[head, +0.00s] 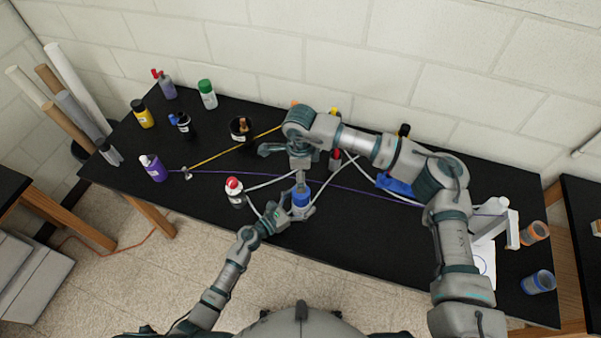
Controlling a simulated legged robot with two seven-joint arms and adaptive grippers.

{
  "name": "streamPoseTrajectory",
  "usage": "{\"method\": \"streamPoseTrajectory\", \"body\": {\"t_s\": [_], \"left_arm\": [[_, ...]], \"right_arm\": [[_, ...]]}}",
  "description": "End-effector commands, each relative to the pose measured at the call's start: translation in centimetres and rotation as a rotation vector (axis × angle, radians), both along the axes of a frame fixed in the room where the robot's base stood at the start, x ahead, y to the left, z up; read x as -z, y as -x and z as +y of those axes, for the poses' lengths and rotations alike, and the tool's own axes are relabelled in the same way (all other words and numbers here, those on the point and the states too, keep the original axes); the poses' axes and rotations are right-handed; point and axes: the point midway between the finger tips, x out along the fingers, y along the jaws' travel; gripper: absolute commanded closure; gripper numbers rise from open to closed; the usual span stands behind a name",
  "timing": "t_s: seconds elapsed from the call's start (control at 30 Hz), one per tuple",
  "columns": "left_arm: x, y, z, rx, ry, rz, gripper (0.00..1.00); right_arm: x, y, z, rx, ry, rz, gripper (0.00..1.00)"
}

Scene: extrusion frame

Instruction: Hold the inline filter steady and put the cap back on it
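The inline filter (303,200) is a small blue cylinder near the front middle of the black table, with pale tubes around it. My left gripper (292,208) reaches in from the lower left, its fingers against the filter's left and front sides, and looks shut on it. My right arm arches over from the right and points down, with my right gripper (301,176) just above the filter. Whether its fingers are open or shut is unclear. I cannot make out the cap; the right wrist and gripper cover the area above the filter.
A red-capped white bottle (235,192) stands close to the left of the filter. Several bottles, a black cup (241,129) and a purple bottle (153,168) are farther left. A blue item (395,185) lies right. The front right tabletop (385,240) is clear.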

Motion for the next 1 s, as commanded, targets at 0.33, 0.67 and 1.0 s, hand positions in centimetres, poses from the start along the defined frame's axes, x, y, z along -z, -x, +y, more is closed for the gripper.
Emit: {"method": "streamPoseTrajectory", "body": {"t_s": [0.33,0.67,1.0], "left_arm": [[0.2,4.3,5.2,0.0,-0.003,0.003,0.13],[0.2,7.0,8.7,-0.001,-0.001,0.002,0.13],[0.1,7.2,8.9,0.0,0.0,0.001,0.13]], "right_arm": [[0.0,0.0,0.0,0.0,0.0,0.0,0.14],[0.0,-0.1,0.0,0.0,0.0,0.001,0.14],[0.0,-0.1,0.0,0.0,-0.001,0.001,0.14]]}}
